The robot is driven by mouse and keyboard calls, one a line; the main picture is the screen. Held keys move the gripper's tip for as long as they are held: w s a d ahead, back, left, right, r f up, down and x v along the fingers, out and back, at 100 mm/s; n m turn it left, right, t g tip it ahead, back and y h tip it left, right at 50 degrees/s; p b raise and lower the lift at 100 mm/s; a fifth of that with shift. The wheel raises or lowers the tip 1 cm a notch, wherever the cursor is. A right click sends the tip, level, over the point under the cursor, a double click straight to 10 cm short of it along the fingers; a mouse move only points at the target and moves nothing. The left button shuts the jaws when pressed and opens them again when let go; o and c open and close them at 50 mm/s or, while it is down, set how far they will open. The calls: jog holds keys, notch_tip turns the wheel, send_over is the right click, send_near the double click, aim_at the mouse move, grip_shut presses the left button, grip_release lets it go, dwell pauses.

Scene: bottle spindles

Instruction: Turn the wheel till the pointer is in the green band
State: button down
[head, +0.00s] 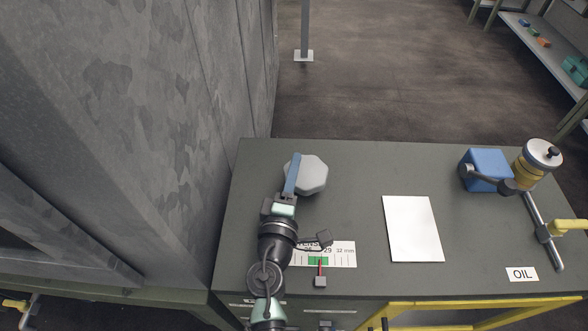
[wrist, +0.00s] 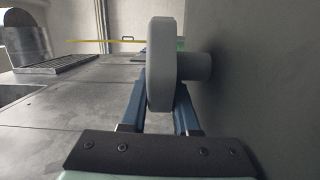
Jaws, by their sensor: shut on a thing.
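The wheel is a pale grey, many-sided disc (head: 313,174) at the back left of the bench top. In the wrist view the wheel (wrist: 163,60) stands edge-on, with a short round hub on its right side. My gripper (head: 292,172) has blue fingers and is shut on the wheel's rim; in the wrist view my gripper (wrist: 162,100) has one finger on each side of it. A white scale card (head: 345,248) with a green band (head: 312,261) lies near the front edge, partly hidden by my arm. The red pointer (head: 320,268) appears to overlap the green band.
A white blank sheet (head: 412,229) lies mid-bench. A grey wall (head: 150,110) rises close at left. Bench between wheel and sheet is clear.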

jog(key=c, duration=0.7)
grip_release()
jog(key=shift+o, duration=0.2)
jog(key=shift+s, duration=0.1)
jog(key=s, duration=0.4)
jog(key=s+a+b, duration=0.1)
jog(key=s, duration=0.3)
jog(key=s+a+b, duration=0.1)
jog(key=s, duration=0.3)
jog(key=shift+s, duration=0.3)
